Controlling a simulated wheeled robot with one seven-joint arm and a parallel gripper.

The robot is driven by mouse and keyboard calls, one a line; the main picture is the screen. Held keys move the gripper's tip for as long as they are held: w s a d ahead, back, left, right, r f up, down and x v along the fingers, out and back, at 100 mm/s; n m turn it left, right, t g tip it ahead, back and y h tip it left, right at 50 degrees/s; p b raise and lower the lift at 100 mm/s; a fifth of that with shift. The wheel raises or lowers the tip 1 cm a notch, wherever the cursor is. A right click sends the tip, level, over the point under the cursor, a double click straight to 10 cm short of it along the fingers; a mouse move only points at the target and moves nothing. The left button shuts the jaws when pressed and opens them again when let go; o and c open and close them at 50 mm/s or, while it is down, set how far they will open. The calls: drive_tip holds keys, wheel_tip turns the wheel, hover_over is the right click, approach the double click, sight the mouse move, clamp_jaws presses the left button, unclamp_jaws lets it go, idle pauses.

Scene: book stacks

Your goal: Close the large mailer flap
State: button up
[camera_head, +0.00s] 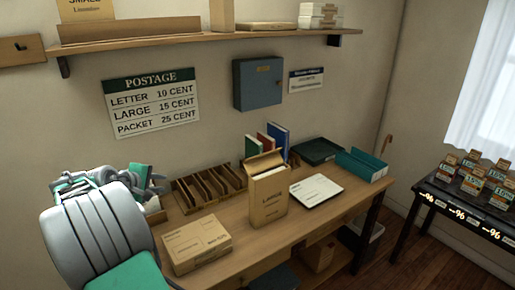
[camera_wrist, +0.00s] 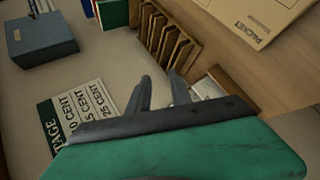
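The mailer is not seen in the wrist view.
A flat packet box (camera_head: 197,243) lies at the desk's front left. A wooden slotted rack (camera_head: 207,186) stands behind it, with upright books (camera_head: 277,139) behind the mailer. A white scale-like plate (camera_head: 316,190) lies right of the mailer. A blue wall box (camera_head: 258,83) hangs above.

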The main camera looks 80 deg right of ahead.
drive_tip(key=s+d+g+h, duration=0.2)
drive_tip(key=s+d+g, duration=0.2)
drive_tip(key=s+d, duration=0.45)
drive_tip(key=n+g+p, duration=0.2)
drive_tip(key=g+p, duration=0.1)
drive_tip(key=g, duration=0.5)
approach(265, 160)
drive_tip(key=r, duration=0.1)
drive_tip(key=s+r, duration=0.1)
drive_tip(key=r, duration=0.1)
drive_tip(key=shift+s+r, duration=0.2)
drive_tip(key=shift+s, duration=0.05)
drive_tip(key=p+x, duration=0.2)
drive_tip(key=x, duration=0.5)
drive_tip(key=shift+w+d, duration=0.1)
drive_tip(key=shift+w, duration=0.05)
drive_tip(key=shift+d, duration=0.2)
drive_tip(key=shift+c, duration=0.3)
